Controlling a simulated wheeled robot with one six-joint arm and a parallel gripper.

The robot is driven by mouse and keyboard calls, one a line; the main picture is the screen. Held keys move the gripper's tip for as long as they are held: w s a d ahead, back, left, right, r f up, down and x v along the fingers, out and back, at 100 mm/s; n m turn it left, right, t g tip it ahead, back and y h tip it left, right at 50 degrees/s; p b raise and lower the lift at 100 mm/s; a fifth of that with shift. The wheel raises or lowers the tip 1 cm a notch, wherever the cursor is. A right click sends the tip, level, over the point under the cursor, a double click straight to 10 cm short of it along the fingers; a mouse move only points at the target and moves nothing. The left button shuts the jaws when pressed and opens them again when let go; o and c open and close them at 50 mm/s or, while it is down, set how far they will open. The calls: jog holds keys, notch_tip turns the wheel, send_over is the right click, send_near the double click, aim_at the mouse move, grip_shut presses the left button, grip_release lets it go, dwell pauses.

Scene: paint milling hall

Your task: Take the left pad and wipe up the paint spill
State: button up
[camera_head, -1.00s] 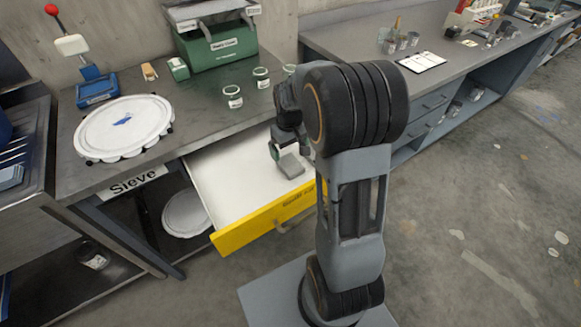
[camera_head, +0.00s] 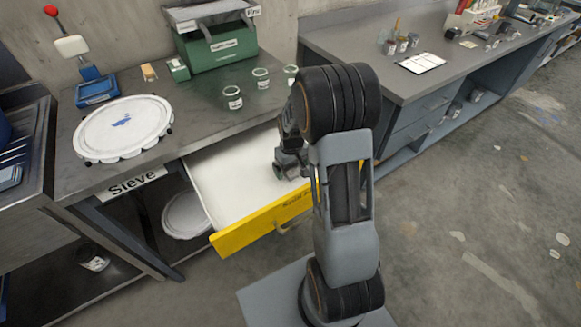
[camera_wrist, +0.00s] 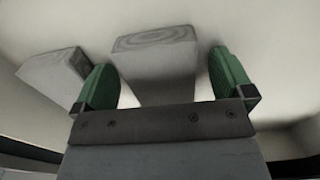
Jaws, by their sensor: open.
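My gripper (camera_head: 291,170) is down inside the open yellow-fronted drawer (camera_head: 233,175). In the wrist view, its green fingers (camera_wrist: 161,62) are apart, on either side of a grey block-like pad (camera_wrist: 155,48). I cannot tell whether they touch it. A second grey pad (camera_wrist: 52,77) lies to the left, outside the left finger. In the head view my gripper and arm hide the pads. A blue paint smear (camera_head: 121,121) shows on the round white sieve cover (camera_head: 95,137) on the bench.
Small jars (camera_head: 232,97) stand on the bench behind the drawer, near a green machine (camera_head: 222,48). A blue-based lever device (camera_head: 98,90) stands behind the sieve cover. The drawer's left part is clear. Another bench (camera_head: 345,45) is at right.

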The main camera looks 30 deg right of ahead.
jog(key=shift+c, duration=0.3)
jog(key=c, duration=0.9)
jog(key=shift+r, duration=0.15)
jog(key=shift+c, duration=0.2)
jog(key=shift+r, duration=0.25)
notch_tip(320, 180, up, 2)
jog(key=shift+r, duration=0.1)
jog(key=s+a+r, duration=0.2)
jog(key=a+r, duration=0.8)
jog(key=a, duration=0.4)
jog(key=shift+s, duration=0.15)
